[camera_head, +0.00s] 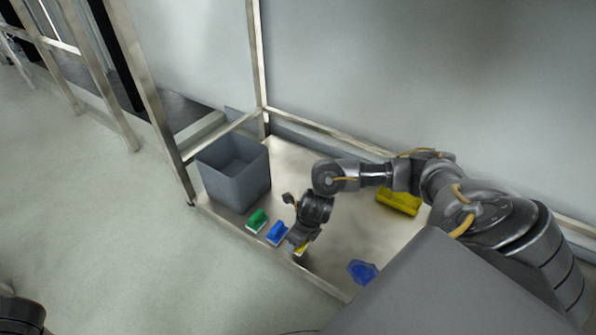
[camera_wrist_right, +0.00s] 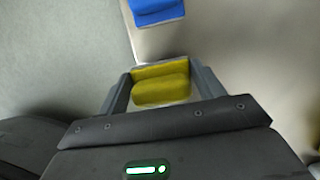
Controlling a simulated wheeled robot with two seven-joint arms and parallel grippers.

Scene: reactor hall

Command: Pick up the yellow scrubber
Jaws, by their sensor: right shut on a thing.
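The yellow scrubber (camera_wrist_right: 162,84) is between the two fingers of my right gripper (camera_wrist_right: 163,90) in the right wrist view. The fingers are shut on its sides. In the head view the right gripper (camera_head: 299,247) points down near the front edge of the metal table, and only a small part of the yellow scrubber (camera_head: 301,250) shows below it. I cannot tell whether the scrubber still touches the table. My left gripper is not in view; only a dark piece of my body shows at the bottom left.
A blue scrubber (camera_head: 276,233) and a green scrubber (camera_head: 257,220) lie left of the right gripper. A grey bin (camera_head: 234,172) stands at the table's left end. A larger yellow object (camera_head: 399,201) lies behind my arm. A blue object (camera_head: 362,271) lies near the front edge. The table (camera_head: 340,232) is otherwise clear.

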